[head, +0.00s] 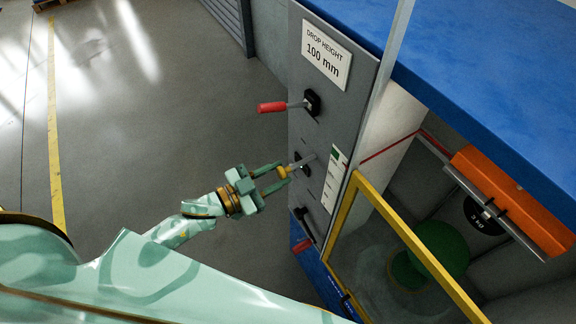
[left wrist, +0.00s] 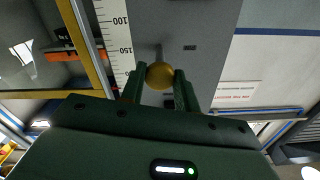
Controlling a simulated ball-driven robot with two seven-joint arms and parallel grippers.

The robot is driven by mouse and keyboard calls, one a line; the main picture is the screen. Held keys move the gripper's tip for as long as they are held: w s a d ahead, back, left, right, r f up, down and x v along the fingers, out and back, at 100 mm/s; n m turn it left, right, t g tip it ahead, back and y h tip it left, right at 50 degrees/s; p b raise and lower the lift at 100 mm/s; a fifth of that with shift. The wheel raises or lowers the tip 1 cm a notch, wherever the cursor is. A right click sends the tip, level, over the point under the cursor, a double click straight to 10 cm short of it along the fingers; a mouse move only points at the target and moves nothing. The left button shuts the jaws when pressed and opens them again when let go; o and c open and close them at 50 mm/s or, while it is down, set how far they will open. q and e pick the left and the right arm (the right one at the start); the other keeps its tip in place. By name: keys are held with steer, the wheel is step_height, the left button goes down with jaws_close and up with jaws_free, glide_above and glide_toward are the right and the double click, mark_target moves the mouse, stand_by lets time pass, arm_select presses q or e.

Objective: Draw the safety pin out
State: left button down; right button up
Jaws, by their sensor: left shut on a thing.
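The safety pin has a round yellow knob (head: 284,172) and a thin metal shaft at the grey machine panel (head: 345,95). My left gripper (head: 277,178) is shut on the knob, in front of the panel's black fitting (head: 303,160). In the left wrist view the knob (left wrist: 160,75) sits between the two fingers (left wrist: 160,90), with a short grey shaft behind it reaching toward the panel. I cannot tell how deep the shaft sits. My right gripper is not in view.
A red-handled lever (head: 272,107) sticks out above the pin. A black handle (head: 302,222) is below. A yellow-framed guard (head: 410,240) stands to the right, with an orange weight block (head: 515,195) behind it. The floor at left is clear.

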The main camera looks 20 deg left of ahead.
arm_select(q)
steer(key=shift+f, duration=0.15)
steer(key=c, duration=1)
jaws_free()
steer(key=shift+s+a, duration=0.1)
steer(key=shift+s, duration=0.05)
steer(key=shift+c, duration=0.2)
steer(key=shift+a, duration=0.1)
steer(key=b+v, duration=0.2)
steer(key=v, duration=1.4)
steer(key=shift+s+a, duration=0.15)
steer(key=shift+s, duration=0.1)
